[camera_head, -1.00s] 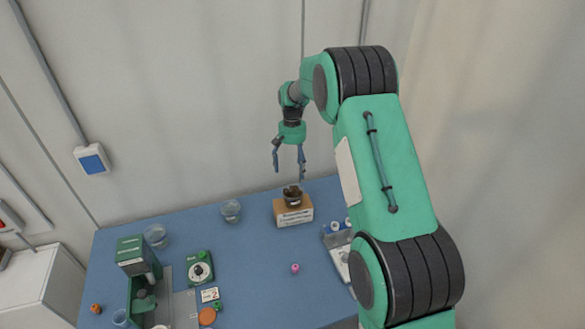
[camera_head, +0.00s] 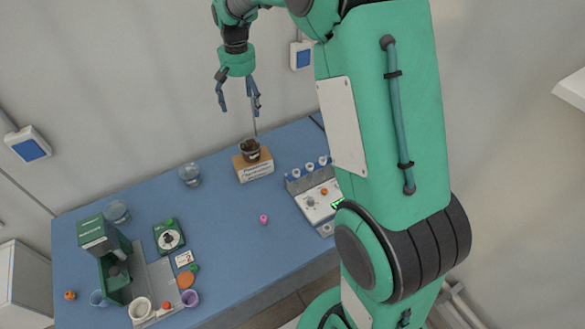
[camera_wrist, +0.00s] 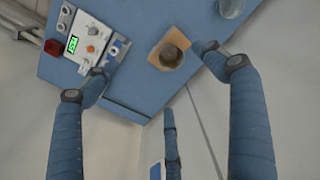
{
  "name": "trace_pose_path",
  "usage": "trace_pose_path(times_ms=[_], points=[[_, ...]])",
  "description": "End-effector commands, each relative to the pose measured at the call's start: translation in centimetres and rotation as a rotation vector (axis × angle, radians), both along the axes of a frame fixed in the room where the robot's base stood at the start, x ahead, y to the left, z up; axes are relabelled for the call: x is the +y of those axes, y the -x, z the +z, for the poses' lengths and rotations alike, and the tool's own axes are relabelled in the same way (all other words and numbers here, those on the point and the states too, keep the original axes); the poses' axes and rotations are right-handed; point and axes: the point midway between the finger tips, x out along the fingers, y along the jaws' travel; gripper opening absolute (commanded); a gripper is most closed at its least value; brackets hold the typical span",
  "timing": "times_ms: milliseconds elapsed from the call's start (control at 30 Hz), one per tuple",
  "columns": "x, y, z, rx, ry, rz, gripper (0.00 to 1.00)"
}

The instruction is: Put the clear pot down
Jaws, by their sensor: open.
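The clear pot (camera_head: 250,151) stands upright on a tan labelled block (camera_head: 256,171) at the back of the blue bench; dark material fills it. In the wrist view the pot (camera_wrist: 171,55) shows from above on the block (camera_wrist: 154,57). My gripper (camera_head: 239,104) is open and empty, above the pot and slightly left of it in the head view, with a visible gap between fingertips and pot. In the wrist view its spread fingers (camera_wrist: 152,60) touch nothing that I can see.
A clear vessel (camera_head: 190,175) stands left of the block and another (camera_head: 117,212) further left. A white device with capped tubes (camera_head: 316,196) is at right. A green machine (camera_head: 107,247) and a dial box (camera_head: 168,237) are at left. A pink piece (camera_head: 263,219) lies mid-bench.

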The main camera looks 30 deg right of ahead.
Motion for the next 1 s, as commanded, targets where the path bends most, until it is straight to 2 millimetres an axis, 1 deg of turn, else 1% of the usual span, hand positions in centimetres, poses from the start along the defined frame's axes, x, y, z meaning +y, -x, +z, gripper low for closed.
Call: trace_pose_path(times_ms=[33,200,367,500,767,1000], points=[[0.3,1.2,1.5,-0.017,0.002,0.006,0.84],[1.1,5.1,5.2,-0.063,0.008,0.026,0.84],[1.9,8.9,8.1,-0.109,0.014,0.045,0.84],[2.5,12.5,10.3,-0.147,0.019,0.061,0.84],[3.5,19.2,13.1,-0.221,0.028,0.092,0.84],[4.2,25.5,14.4,-0.288,0.037,0.119,0.84]])
